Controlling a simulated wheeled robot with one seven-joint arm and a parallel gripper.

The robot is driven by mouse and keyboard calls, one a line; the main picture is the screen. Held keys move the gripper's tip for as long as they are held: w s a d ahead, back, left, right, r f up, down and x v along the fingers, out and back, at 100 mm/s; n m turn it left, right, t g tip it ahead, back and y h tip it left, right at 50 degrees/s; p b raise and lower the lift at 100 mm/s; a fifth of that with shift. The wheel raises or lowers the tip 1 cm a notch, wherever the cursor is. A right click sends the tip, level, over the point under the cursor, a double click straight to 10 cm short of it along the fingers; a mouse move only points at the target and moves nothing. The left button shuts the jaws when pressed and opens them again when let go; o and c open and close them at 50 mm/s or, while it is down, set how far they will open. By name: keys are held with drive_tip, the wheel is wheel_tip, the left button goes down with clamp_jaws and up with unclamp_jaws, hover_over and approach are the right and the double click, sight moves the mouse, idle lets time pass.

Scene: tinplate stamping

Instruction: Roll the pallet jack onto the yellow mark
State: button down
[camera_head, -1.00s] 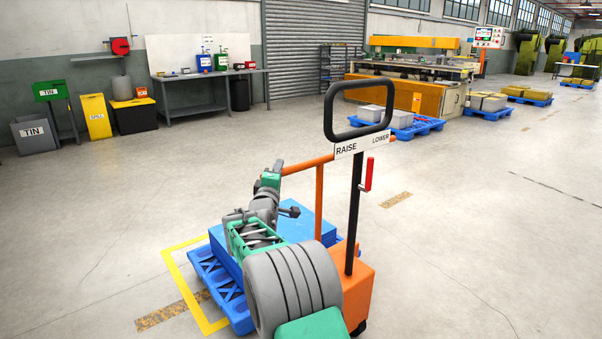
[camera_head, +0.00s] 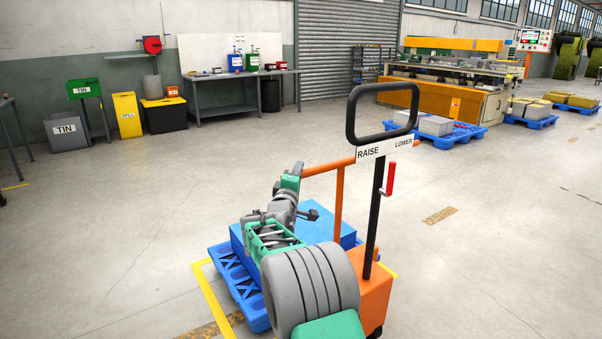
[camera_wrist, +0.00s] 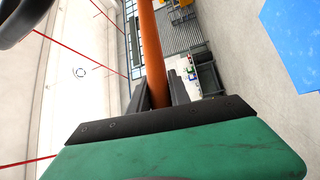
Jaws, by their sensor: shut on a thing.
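The pallet jack (camera_head: 374,294) is orange, with a black loop handle, a RAISE/LOWER plate and a red lever. It stands upright at lower centre right of the head view. A blue pallet (camera_head: 228,268) with a blue block on it sits at its far left side. The yellow mark (camera_head: 213,296) is a floor outline; its left line and a short right piece show, and pallet, jack and my arm hide the rest. My gripper (camera_wrist: 158,97) is shut on the jack's orange side bar (camera_wrist: 151,50); in the head view, my arm hides part of the pallet.
The floor around the jack is clear. Bins (camera_head: 68,133) and a grey workbench (camera_head: 242,93) stand along the back wall. A yellow press line (camera_head: 437,98) and loaded blue pallets (camera_head: 446,141) stand at the back right. A table edge shows at far left.

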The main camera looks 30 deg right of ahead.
drive_tip(key=shift+w+f, duration=0.1)
drive_tip(key=shift+f, duration=0.65)
drive_tip(key=c, duration=1.5)
unclamp_jaws()
drive_tip(key=shift+o, duration=1.3)
drive_tip(key=shift+r, duration=0.15)
drive_tip(key=shift+o, duration=0.2)
drive_tip(key=shift+d+r, duration=0.15)
drive_tip(key=shift+r, duration=0.1)
drive_tip(key=v, duration=0.8)
drive_tip(key=shift+p, duration=0.45)
drive_tip(key=shift+f, duration=0.1)
